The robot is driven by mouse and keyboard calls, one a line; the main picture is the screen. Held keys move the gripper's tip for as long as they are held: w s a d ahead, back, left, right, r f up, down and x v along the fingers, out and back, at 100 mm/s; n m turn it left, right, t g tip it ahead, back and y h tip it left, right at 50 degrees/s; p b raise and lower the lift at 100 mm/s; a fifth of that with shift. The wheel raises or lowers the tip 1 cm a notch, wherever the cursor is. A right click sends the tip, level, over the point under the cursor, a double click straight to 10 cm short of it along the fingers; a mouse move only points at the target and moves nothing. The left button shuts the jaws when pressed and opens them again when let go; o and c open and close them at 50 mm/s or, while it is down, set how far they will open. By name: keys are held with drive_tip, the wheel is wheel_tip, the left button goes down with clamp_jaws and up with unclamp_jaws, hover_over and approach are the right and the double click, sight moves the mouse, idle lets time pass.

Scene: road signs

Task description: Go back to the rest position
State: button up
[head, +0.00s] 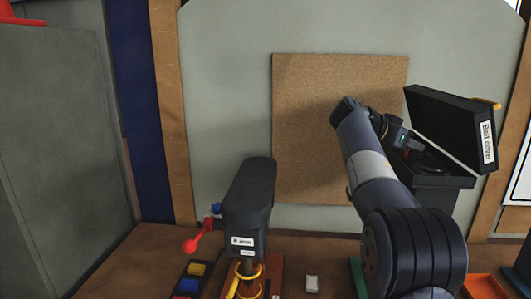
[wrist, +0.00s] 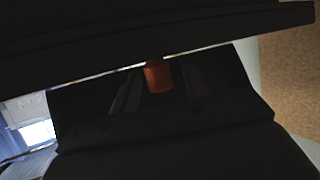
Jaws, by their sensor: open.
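My arm reaches up to a black box (head: 440,182) labelled "Belt cover", whose lid (head: 455,125) stands tilted open. The hand end of my arm is at the left side of this box, partly under the lid; my fingertips cannot be made out clearly in the head view. In the wrist view my gripper (wrist: 158,98) shows as two dim fingers, apart, with dark surfaces close above and below. An orange-red piece (wrist: 157,76) is seen between and beyond the fingers. Nothing is visibly held.
A black machine head (head: 250,195) with a red-knobbed lever (head: 196,241) stands left of my arm on the brown bench (head: 135,255). A tray of coloured blocks (head: 190,283), a small pale block (head: 312,283) and an orange tray (head: 485,288) lie near the front. A corkboard (head: 310,120) hangs behind.

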drive_tip(key=b+v, duration=0.2)
drive_tip(key=v, duration=0.8)
drive_tip(key=p+x, duration=0.2)
drive_tip(key=x, duration=0.8)
drive_tip(key=shift+w+d+f+b, duration=0.1)
drive_tip(key=shift+f+b, duration=0.2)
drive_tip(key=shift+b, duration=0.3)
drive_tip(key=shift+s+d+r+n+t+y+b, duration=0.25)
drive_tip(key=shift+s+d+n+t+b, duration=0.25)
drive_tip(key=shift+n+t, duration=0.3)
drive_tip(key=shift+w+d+y, duration=0.1)
drive_tip(key=shift+w+y, duration=0.05)
drive_tip(key=shift+y, duration=0.1)
drive_tip(key=shift+n+t, duration=0.3)
drive_tip(key=shift+t, duration=0.1)
drive_tip(key=shift+r, duration=0.1)
